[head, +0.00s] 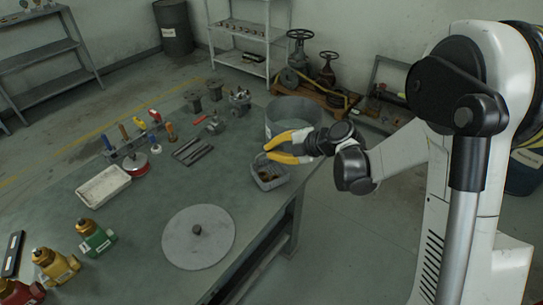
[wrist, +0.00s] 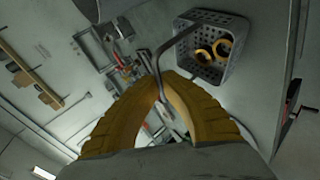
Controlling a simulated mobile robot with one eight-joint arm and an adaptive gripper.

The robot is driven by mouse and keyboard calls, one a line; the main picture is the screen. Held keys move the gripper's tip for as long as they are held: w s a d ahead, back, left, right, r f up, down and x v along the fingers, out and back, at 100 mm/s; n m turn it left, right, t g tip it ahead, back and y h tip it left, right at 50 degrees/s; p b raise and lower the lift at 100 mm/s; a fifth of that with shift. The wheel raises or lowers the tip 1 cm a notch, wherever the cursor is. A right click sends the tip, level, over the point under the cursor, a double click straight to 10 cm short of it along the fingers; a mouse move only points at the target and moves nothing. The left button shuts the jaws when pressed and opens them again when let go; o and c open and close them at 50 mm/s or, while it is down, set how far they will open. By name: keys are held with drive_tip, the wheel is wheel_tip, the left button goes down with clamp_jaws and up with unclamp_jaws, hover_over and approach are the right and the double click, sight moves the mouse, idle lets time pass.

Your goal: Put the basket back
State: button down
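The small grey perforated basket (head: 270,177) is near the right edge of the workbench, with brownish parts inside. In the wrist view the basket (wrist: 207,48) holds yellow ring-shaped parts, and its thin bent handle (wrist: 157,62) runs to my fingertips. My gripper (head: 267,151) has yellow fingers closed together on that handle, above the basket; the fingers also show in the wrist view (wrist: 165,82). I cannot tell whether the basket touches the bench. A round grey open tub (head: 285,117) stands just behind the gripper. A flat round lid (head: 198,237) with a knob lies at the front.
The workbench (head: 130,230) also bears a white tray (head: 103,186), red, yellow and green valves (head: 96,238) at front left, dark bars (head: 192,151), and a tool rack (head: 130,145). Bare bench lies between tray and lid. A pallet with valves (head: 312,88) is on the floor behind.

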drive_tip(key=shift+f, duration=0.4)
drive_tip(key=shift+r, duration=0.15)
drive_tip(key=c, duration=1.6)
unclamp_jaws()
